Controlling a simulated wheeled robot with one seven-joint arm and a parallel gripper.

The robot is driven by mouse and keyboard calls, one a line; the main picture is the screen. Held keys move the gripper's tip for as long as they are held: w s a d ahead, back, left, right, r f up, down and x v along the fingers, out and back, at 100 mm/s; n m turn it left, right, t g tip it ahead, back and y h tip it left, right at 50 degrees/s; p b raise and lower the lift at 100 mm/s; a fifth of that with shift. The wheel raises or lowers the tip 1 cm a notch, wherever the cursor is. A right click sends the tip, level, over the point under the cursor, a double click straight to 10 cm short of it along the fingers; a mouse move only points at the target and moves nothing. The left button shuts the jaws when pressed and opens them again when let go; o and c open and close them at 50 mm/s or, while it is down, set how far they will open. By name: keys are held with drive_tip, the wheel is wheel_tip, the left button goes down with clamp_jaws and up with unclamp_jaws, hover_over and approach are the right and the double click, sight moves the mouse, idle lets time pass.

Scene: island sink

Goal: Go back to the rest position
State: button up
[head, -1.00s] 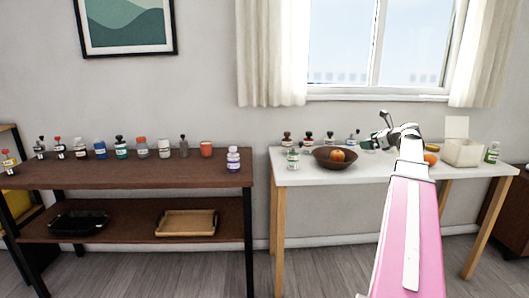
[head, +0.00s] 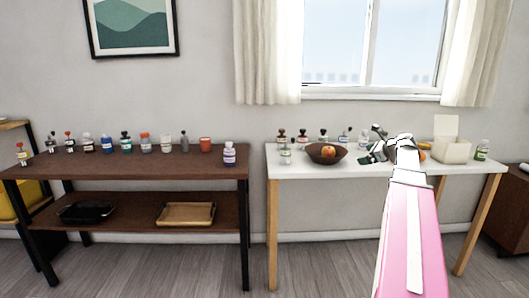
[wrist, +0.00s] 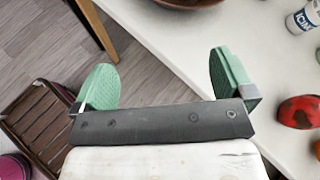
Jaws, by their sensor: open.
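My gripper (head: 374,150) shows in the head view above the right part of the white table (head: 290,168), at the end of my pink arm. In the wrist view my gripper (wrist: 165,78) has its two green finger pads wide apart with nothing between them. Beneath the gap lie the white table's front edge (wrist: 150,40) and the wood floor. Part of my gripper is hidden behind my arm in the head view.
The white table holds a brown bowl (head: 326,156) with fruit, several small bottles and a cream box (head: 452,149). A red fruit (wrist: 299,112) lies right of my gripper in the wrist view. A brown shelf (head: 130,172) with bottles stands left. The floor in front is open.

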drive_tip(key=s+a+f+n+g+h, duration=0.1)
drive_tip(key=s+a+f+n+g, duration=0.3)
drive_tip(key=a+f, duration=0.5)
drive_tip(key=s+a+f+n+g+h, duration=0.1)
drive_tip(key=s+a+f+n+h, duration=0.1)
drive_tip(key=s+a+f+n, duration=0.75)
drive_tip(key=s+a+f+n+g+h, duration=0.2)
drive_tip(key=s+f+n, duration=0.3)
drive_tip(key=f, duration=0.3)
drive_tip(key=s+a+f+n+g+h, duration=0.2)
drive_tip(key=s+a+f+n, duration=0.3)
drive_tip(key=s+f, duration=0.1)
drive_tip(key=shift+s+a+f+n+h, duration=0.15)
drive_tip(key=shift+s+f+n+h, duration=0.2)
drive_tip(key=shift+f, duration=0.55)
